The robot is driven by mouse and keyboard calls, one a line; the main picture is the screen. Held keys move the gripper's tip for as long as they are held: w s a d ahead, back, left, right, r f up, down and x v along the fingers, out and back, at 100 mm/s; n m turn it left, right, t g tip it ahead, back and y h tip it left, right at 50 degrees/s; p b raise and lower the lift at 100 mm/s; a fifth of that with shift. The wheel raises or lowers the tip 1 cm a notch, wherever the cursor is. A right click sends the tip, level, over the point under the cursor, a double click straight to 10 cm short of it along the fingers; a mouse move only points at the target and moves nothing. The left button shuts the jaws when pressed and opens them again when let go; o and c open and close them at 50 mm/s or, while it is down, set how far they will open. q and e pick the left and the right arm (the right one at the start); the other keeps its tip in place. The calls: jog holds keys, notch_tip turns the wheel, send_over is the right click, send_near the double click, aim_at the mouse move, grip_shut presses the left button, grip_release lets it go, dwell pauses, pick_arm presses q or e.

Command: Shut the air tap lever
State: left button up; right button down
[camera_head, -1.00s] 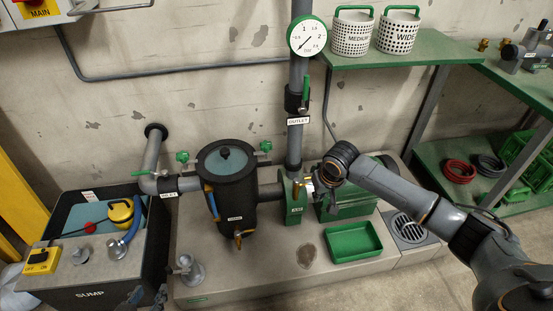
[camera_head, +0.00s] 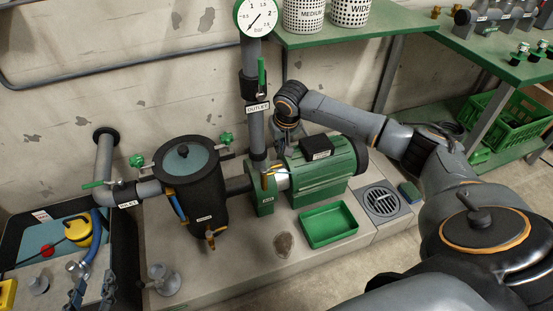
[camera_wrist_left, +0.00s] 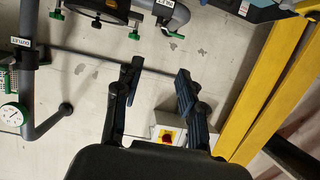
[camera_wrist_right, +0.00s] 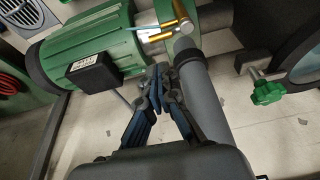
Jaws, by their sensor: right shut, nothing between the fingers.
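No label reading air tap is legible. Small brass fittings (camera_head: 266,181) sit at the green pump block (camera_head: 264,203), beside the green motor (camera_head: 325,168); the right wrist view shows them as brass cylinders (camera_wrist_right: 157,36) near the top. A green lever (camera_head: 261,73) stands along the vertical outlet pipe (camera_head: 256,130). My right gripper (camera_head: 287,139) is beside that pipe, above the pump. In the right wrist view its fingers (camera_wrist_right: 163,72) are shut and empty, apart from the brass fittings. My left gripper (camera_head: 92,290) is near the sump at lower left; its fingers (camera_wrist_left: 158,75) are spread and empty.
A black strainer (camera_head: 190,195) with green knobs stands left of the pump. A green tray (camera_head: 328,243) and a drain grate (camera_head: 382,201) lie in front of the motor. A green shelf (camera_head: 365,30) overhangs at the back.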

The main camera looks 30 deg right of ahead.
jog(key=b, duration=0.2)
send_over(272, 168)
jog(key=d, duration=0.3)
jog(key=f, duration=0.4)
jog(key=shift+a+f, duration=0.25)
jog(key=shift+f, duration=0.1)
pick_arm(q)
notch_tip(272, 168, up, 16)
jog(key=d+t+h+b, duration=0.1)
jog(key=d+t+h, duration=0.1)
jog(key=t, duration=0.8)
jog(key=shift+d+h+b, duration=0.15)
jog(key=shift+h+b, duration=0.15)
jog(key=shift+h, duration=0.4)
pick_arm(e)
jog(key=shift+x, duration=1.95)
pick_arm(q)
jog(key=shift+f, duration=0.15)
pick_arm(e)
jog(key=shift+w, duration=0.1)
